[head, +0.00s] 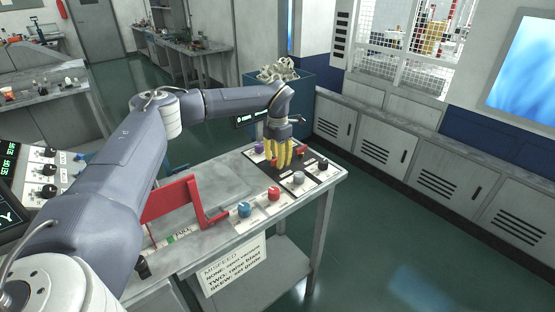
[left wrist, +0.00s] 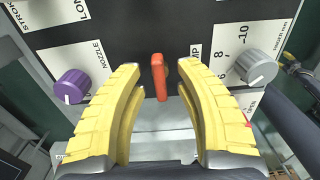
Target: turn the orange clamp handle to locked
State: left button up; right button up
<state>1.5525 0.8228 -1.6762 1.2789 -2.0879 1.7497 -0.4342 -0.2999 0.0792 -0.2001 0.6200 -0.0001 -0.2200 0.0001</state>
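The orange clamp handle (left wrist: 158,77) shows in the left wrist view, a short upright bar on a dark panel (left wrist: 125,58). My left gripper (left wrist: 160,72) is open, with its yellow ridged fingers on either side of the handle and visible gaps between them and it. I cannot tell how far the fingertips are from the panel. The right finger partly covers a label ending in "MP". In the head view my left gripper (head: 280,158) points down over the far part of the bench panel, and its fingers mostly hide the handle. My right gripper is not in view.
A purple knob (left wrist: 72,86) is left of the fingers and a grey knob (left wrist: 258,67) right. Nearer on the bench are a red knob (head: 274,193), a blue knob (head: 245,209) and a large red lever (head: 172,200). A bin (head: 285,92) stands behind.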

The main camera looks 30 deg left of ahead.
pick_arm(q)
jog(key=shift+r, duration=0.1)
notch_tip(320, 180, up, 12)
dwell(0.5)
jog(key=shift+d, duration=0.1)
dwell(0.4)
